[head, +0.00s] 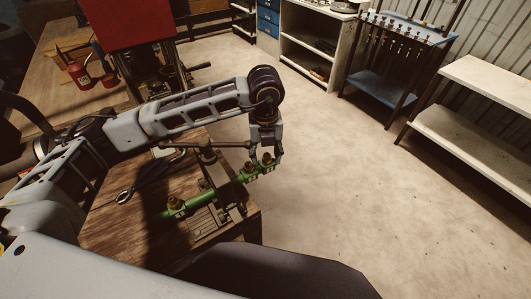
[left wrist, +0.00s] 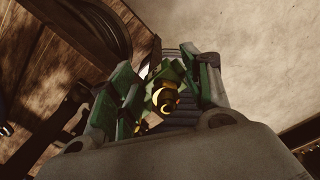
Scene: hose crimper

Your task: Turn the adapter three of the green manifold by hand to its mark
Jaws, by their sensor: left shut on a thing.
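The green manifold (head: 217,195) lies slantwise in a metal holder at the corner of the wooden bench. Brass adapters stand on it: one at its near left end (head: 175,202), one toward the right (head: 251,168) and one at the far right end (head: 267,160). My left gripper (head: 267,153) comes down over the far right adapter and is shut on it. In the left wrist view, the brass adapter (left wrist: 164,98) shows between the green-padded fingers. The mark cannot be made out. My right gripper is not in view.
A grey clamp (head: 207,151) with a long bar stands behind the manifold. Dark-handled pliers (head: 125,196) lie on the wooden bench (head: 110,225). A red machine (head: 135,22) stands at the back left. The floor right of the bench is clear.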

